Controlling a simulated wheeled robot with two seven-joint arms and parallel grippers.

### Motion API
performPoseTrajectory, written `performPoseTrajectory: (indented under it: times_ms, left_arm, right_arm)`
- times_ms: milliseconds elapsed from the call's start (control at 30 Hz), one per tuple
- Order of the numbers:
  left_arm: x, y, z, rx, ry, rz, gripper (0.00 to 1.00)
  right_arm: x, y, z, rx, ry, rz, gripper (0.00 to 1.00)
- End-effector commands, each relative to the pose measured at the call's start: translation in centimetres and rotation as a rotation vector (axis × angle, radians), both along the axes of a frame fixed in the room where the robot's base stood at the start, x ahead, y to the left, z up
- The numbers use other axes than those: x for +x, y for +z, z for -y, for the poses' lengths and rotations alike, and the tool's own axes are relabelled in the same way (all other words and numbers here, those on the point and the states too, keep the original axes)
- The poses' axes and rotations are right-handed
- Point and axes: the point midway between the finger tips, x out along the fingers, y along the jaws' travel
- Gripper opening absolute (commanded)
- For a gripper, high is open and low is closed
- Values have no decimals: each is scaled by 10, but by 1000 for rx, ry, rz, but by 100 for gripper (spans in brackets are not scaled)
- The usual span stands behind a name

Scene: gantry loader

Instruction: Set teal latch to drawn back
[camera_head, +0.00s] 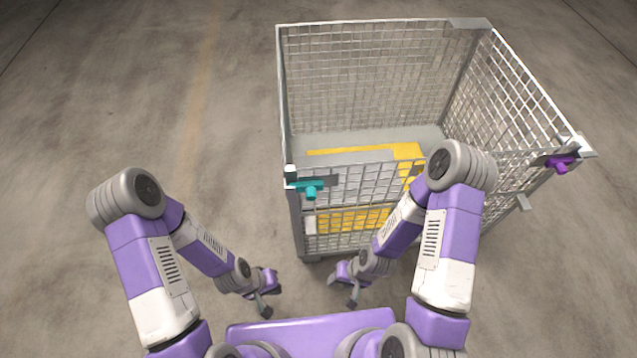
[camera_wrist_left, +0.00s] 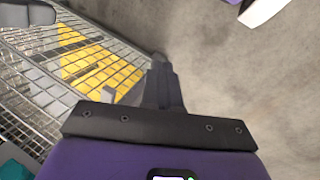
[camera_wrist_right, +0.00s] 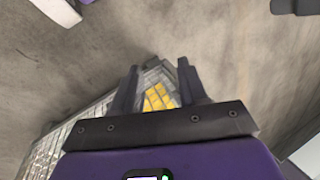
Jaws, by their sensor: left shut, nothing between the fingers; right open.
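The teal latch (camera_head: 311,190) sits at the top left front corner of a wire mesh cage. It has a teal bar across a grey plate and a stubby teal knob facing me. A teal patch (camera_wrist_left: 14,168) shows at the lower left corner of the left wrist view. My left gripper (camera_head: 266,308) is shut and empty, below and left of the latch, apart from the cage; its fingers (camera_wrist_left: 161,65) are together in the left wrist view. My right gripper (camera_head: 352,302) is open and empty, in front of the cage and below the latch; its fingers (camera_wrist_right: 158,75) are spread.
The mesh cage (camera_head: 365,172) stands on the floor ahead, with yellow and grey contents (camera_head: 410,152) inside. A purple latch (camera_head: 562,163) is at its right front corner. The concrete floor (camera_head: 120,110) left of the cage is clear.

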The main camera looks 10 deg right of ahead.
Motion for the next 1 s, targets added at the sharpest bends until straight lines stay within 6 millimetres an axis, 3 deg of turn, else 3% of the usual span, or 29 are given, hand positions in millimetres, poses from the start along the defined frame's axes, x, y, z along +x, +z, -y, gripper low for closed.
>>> performPoseTrajectory:
  times_ms: [233, 467, 600, 800, 1000]
  left_arm:
    - [-1, 0, -1, 1, 1, -2, 0]
    - [14, 10, 7, -68, 43, 56, 0]
    - [51, 40, 18, -217, 136, 201, 0]
    - [109, 111, 13, -441, 274, 472, 0]
    - [137, 167, -2, -574, 335, 659, 0]
  right_arm:
    - [-1, 0, 0, 0, 1, -1, 43]
    - [0, 0, 0, 0, 0, -1, 76]
    - [0, -2, 0, 0, 0, 0, 98]
    - [0, -3, 0, 0, 0, 0, 99]
    - [0, -4, 0, 0, 0, 0, 99]
